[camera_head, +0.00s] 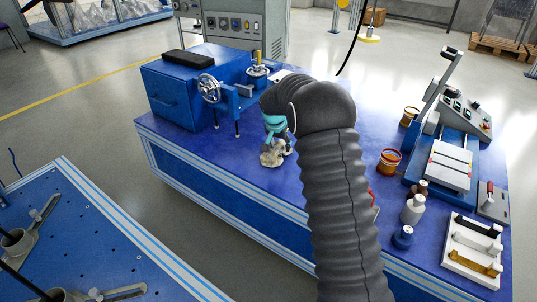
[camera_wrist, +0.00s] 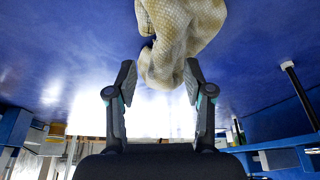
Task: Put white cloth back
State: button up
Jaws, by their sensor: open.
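The white cloth (camera_head: 272,156) lies crumpled on the blue table (camera_head: 225,165), near its front edge and left of my arm. My gripper (camera_head: 275,138) is right above the cloth, pointing down, and partly overlaps it in the head view. In the wrist view the cloth (camera_wrist: 178,35) looks cream and textured, at the top middle. My gripper also shows there (camera_wrist: 159,75), open, with one finger on each side of the cloth's near part. I cannot tell whether the fingers touch it. My arm hides part of the table behind.
A blue machine with a handwheel (camera_head: 209,88) stands left of the cloth. Brown jars (camera_head: 389,162), a white bottle (camera_head: 413,208), a control machine (camera_head: 450,160) and a white tray (camera_head: 454,262) are on the right. Bare table lies around the cloth.

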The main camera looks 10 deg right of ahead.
aim_at(279, 156)
notch_tip(279, 156, up, 7)
jog(key=s+d, duration=0.1)
jog(key=d, duration=0.1)
jog(key=shift+s+d, duration=0.2)
jog(key=shift+d, duration=0.15)
jog(key=shift+a, duration=0.15)
jog(key=c, duration=0.8)
jog(key=shift+w+a+f, duration=0.15)
jog(key=shift+a+f, duration=0.05)
grip_shut()
jog(key=a+f, duration=0.1)
jog(key=w+a+f, duration=0.1)
jog(key=f, duration=0.1)
jog(key=shift+w+a+f, duration=0.2)
jog(key=shift+f, duration=0.05)
jog(key=shift+f, duration=0.15)
jog(key=shift+f+b, duration=2.35)
jog(key=shift+f, duration=0.7)
